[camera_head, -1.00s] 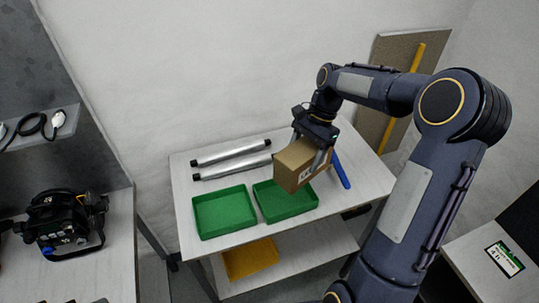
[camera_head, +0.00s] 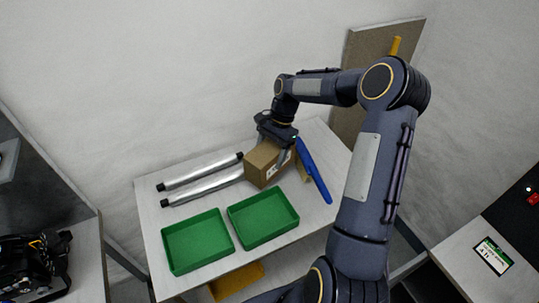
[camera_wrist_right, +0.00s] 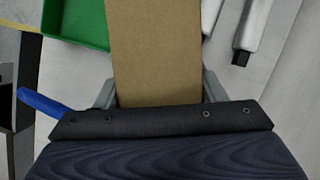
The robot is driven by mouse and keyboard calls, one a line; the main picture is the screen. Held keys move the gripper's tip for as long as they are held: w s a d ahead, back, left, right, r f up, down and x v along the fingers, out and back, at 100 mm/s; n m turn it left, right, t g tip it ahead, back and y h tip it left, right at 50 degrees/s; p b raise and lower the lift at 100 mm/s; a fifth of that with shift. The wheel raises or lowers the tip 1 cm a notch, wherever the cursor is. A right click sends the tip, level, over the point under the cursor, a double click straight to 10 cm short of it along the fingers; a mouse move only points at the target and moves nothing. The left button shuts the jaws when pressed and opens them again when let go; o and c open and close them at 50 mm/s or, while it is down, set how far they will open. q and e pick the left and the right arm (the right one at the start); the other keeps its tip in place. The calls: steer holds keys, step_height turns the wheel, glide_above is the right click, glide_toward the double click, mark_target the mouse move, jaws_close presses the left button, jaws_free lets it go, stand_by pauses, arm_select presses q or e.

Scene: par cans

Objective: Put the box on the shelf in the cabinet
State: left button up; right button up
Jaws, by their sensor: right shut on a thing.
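A brown cardboard box (camera_head: 262,163) is over the back of the white table in the head view. My right gripper (camera_head: 277,148) is shut on it from above. In the right wrist view the box (camera_wrist_right: 155,50) fills the space between the two grey fingers of my right gripper (camera_wrist_right: 158,90). I cannot tell whether the box touches the table. My left gripper is not in view. I cannot make out a cabinet with certainty; a grey unit with a shelf edge (camera_head: 8,160) shows at the left edge.
Two green trays (camera_head: 236,235) stand at the table's front. Two silver tubes (camera_head: 200,172) lie to the left of the box. A blue object (camera_head: 315,172) lies to its right. A yellow item (camera_head: 238,282) is on the lower level. Another table with a labelled device (camera_head: 493,256) is at right.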

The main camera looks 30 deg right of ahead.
steer(key=shift+w+f, duration=0.15)
steer(key=shift+f, duration=0.05)
steer(key=f, duration=0.2)
steer(key=f+b, duration=0.1)
steer(key=shift+w+d+f, duration=0.2)
steer(key=shift+w+f, duration=0.05)
steer(key=shift+f, duration=0.05)
steer(key=shift+s+r, duration=0.15)
steer(key=shift+f, duration=0.2)
steer(key=o, duration=1.2)
steer(key=shift+r, duration=0.1)
